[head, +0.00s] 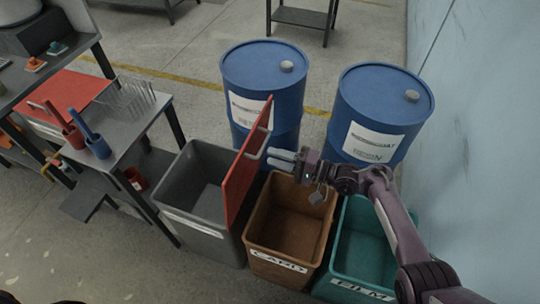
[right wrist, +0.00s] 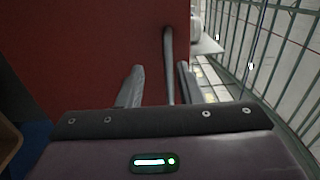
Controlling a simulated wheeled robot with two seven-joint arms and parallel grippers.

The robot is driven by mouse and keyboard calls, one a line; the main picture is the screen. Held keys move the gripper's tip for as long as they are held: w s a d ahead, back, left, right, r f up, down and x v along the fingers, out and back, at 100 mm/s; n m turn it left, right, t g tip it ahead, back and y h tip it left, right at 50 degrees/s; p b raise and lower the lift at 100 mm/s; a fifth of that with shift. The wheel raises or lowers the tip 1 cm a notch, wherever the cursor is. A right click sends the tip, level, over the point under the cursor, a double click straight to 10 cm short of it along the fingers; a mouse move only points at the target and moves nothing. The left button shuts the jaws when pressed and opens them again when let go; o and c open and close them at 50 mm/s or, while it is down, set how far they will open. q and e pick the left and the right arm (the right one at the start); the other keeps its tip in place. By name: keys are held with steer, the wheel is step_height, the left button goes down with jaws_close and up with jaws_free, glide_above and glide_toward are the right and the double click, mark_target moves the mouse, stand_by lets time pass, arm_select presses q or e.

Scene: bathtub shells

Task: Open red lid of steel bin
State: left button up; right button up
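The grey steel bin (head: 197,236) stands at the left of a row of bins, its top uncovered. Its red lid (head: 243,178) stands up steeply along the bin's right side, and it fills much of the right wrist view (right wrist: 80,50). A grey bar (right wrist: 168,60), apparently the lid's handle, runs along the red face there. My right gripper (head: 273,158) is just right of the lid's upper part. Its fingers (right wrist: 160,88) are apart, with the bar seen between them; contact cannot be told. My left gripper is not in view.
A brown CARD bin (head: 290,262) and a teal FILM bin (head: 362,265) stand right of the steel bin. Two blue drums (head: 262,68) (head: 383,92) stand behind. A grey workbench (head: 125,125) is at left, a pale wall (head: 480,130) at right.

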steer(key=v, duration=0.5)
steer(key=shift+s+d+f+b, duration=0.1)
steer(key=shift+d+b, duration=0.15)
steer(key=shift+b, duration=0.05)
